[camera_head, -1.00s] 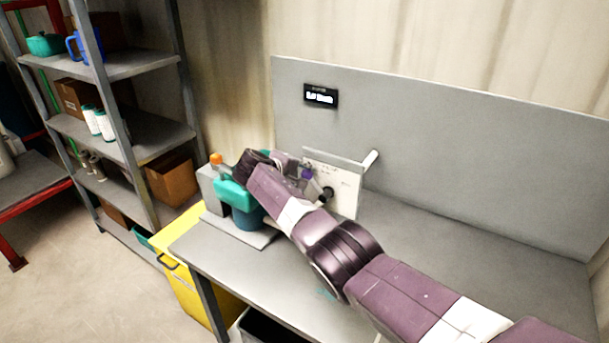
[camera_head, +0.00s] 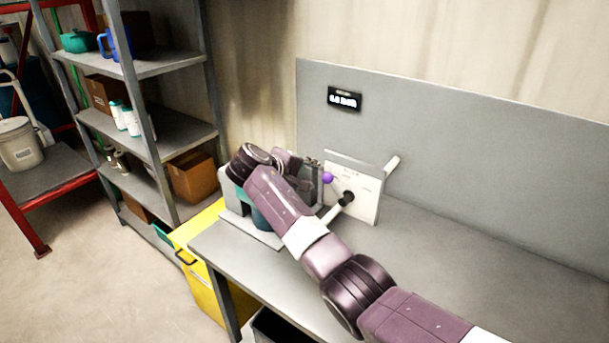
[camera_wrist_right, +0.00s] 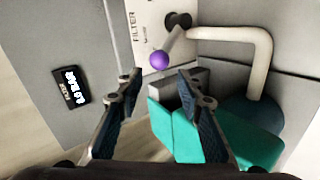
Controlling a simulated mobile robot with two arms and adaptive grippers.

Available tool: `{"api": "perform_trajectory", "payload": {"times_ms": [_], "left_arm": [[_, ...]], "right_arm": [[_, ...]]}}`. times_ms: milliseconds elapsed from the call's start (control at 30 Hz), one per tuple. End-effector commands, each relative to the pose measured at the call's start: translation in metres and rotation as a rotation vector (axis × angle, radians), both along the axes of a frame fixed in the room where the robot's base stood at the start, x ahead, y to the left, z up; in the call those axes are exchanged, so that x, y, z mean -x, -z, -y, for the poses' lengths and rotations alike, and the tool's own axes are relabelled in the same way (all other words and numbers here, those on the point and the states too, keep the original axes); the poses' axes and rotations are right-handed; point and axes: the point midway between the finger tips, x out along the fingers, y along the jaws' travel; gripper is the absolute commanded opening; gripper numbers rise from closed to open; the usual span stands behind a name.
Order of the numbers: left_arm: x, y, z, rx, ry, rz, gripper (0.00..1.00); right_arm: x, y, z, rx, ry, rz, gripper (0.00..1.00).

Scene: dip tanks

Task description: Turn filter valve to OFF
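The filter valve's lever ends in a purple ball knob (camera_head: 327,178), which also shows in the wrist view (camera_wrist_right: 160,60). The lever runs from a black hub (camera_head: 346,198) on a white panel (camera_head: 367,205) marked FILTER in the wrist view. In the head view the knob lies up and left of the hub. My right gripper (camera_head: 317,166) is just left of the knob. In the wrist view it is open (camera_wrist_right: 158,86), its two fingers apart, with the knob just beyond the fingertips and nothing between them. The valve's OFF mark cannot be read. My left gripper is out of view.
A teal pump unit (camera_wrist_right: 190,135) stands below the valve, mostly behind my arm in the head view. A pale pipe (camera_wrist_right: 255,40) bends beside the hub. A small black display (camera_head: 345,98) is on the grey backboard. The bench (camera_head: 450,270) is clear at right. A yellow bin (camera_head: 203,285) stands at left.

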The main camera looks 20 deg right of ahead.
Motion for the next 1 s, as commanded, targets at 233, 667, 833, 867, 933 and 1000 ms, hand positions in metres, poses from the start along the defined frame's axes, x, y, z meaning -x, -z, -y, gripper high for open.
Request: {"api": "perform_trajectory", "payload": {"times_ms": [233,667,833,867,933,1000], "left_arm": [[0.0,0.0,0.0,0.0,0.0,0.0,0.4],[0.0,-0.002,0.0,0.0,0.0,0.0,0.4],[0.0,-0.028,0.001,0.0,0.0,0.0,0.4],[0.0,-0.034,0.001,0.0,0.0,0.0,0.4],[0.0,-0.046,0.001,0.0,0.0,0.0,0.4],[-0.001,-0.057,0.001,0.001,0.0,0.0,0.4]], "right_arm": [[0.016,-0.016,-0.021,-0.001,0.0,-0.002,0.34],[0.018,-0.021,-0.024,-0.001,0.001,-0.001,0.34],[0.018,-0.047,-0.024,-0.001,0.001,-0.001,0.34],[0.018,-0.053,-0.024,-0.001,0.001,-0.001,0.34],[0.018,-0.065,-0.023,-0.001,0.001,-0.001,0.34],[0.018,-0.076,-0.023,-0.001,0.0,-0.002,0.34]]}}
